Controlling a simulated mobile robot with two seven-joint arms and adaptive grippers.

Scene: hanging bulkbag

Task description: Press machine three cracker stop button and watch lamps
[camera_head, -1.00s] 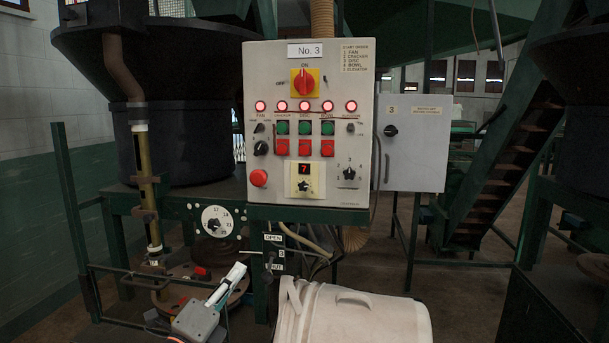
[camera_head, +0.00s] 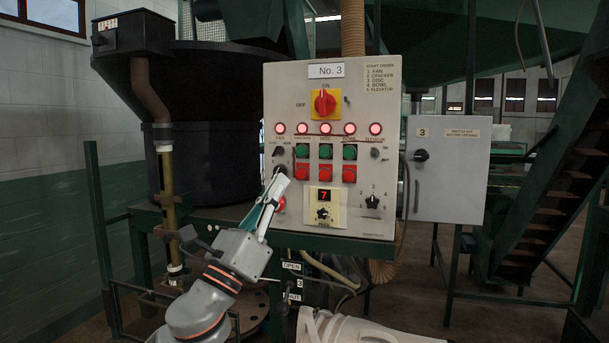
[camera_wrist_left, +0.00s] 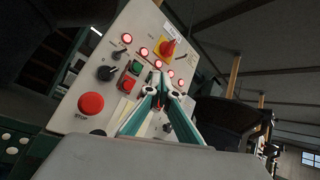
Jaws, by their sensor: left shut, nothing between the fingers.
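The grey control panel (camera_head: 286,95) is labelled No. 3. The cracker stop button (camera_head: 302,173) is the leftmost red square, below a green button (camera_head: 302,152). Several lamps (camera_head: 325,129) in the row above glow red. My left gripper (camera_head: 277,183) is shut and empty, its tips in front of the panel, left of and a little below the cracker stop button. I cannot tell the gap to the panel. In the left wrist view, the fingertips (camera_wrist_left: 159,80) overlap the panel, with a red square button (camera_wrist_left: 128,83) beside them. My right gripper is out of view.
A red mushroom button (camera_wrist_left: 91,104) and black knobs lie close to the gripper. A red and yellow main switch (camera_head: 323,102) tops the panel. A grey cabinet (camera_head: 455,180) stands to the right.

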